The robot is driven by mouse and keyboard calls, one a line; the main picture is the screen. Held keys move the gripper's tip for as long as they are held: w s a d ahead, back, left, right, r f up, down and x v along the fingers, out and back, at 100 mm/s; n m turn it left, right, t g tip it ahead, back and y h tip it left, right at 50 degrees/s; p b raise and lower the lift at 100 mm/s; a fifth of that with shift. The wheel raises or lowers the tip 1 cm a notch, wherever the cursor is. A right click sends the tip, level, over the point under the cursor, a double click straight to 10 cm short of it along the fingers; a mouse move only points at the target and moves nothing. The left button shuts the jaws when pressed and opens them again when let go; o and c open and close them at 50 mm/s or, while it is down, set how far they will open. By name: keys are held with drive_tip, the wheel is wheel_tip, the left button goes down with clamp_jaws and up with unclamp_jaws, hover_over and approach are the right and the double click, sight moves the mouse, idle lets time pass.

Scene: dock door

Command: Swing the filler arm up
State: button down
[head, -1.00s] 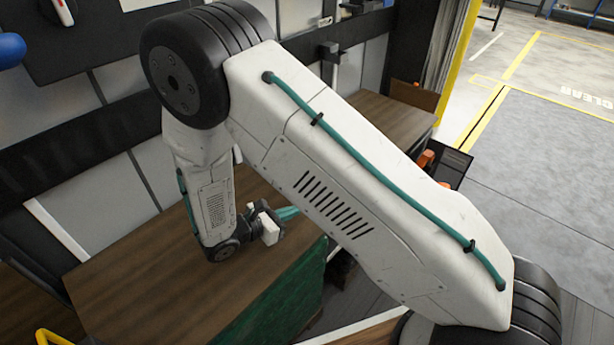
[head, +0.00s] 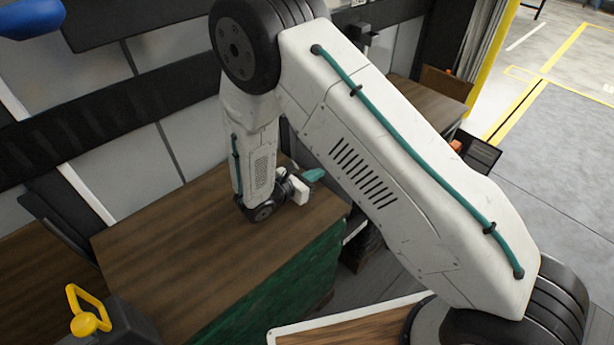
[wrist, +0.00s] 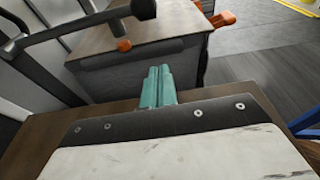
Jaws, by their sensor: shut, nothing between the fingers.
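My gripper (head: 314,175) shows as teal fingers just above the brown wooden top in the head view. In the wrist view its two teal fingers (wrist: 157,86) lie together, with nothing between them. A dark bar (wrist: 85,24) with a rounded end crosses the upper left of the wrist view, beyond the fingers and apart from them. I cannot tell for sure whether it is the filler arm. My own arm hides much of the middle of the head view.
A wooden-topped bench (head: 180,245) with a green side stands below my gripper. A dark box with a yellow handle (head: 88,312) is at the lower left. A second wooden top (head: 425,105) stands farther back. Open floor (head: 570,140) lies at the right.

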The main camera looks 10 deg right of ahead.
drive_tip(key=w+d+r, duration=0.2)
drive_tip(key=w+d, duration=0.1)
drive_tip(key=d, duration=0.2)
drive_tip(key=shift+d+r, duration=0.15)
drive_tip(key=shift+r, duration=0.15)
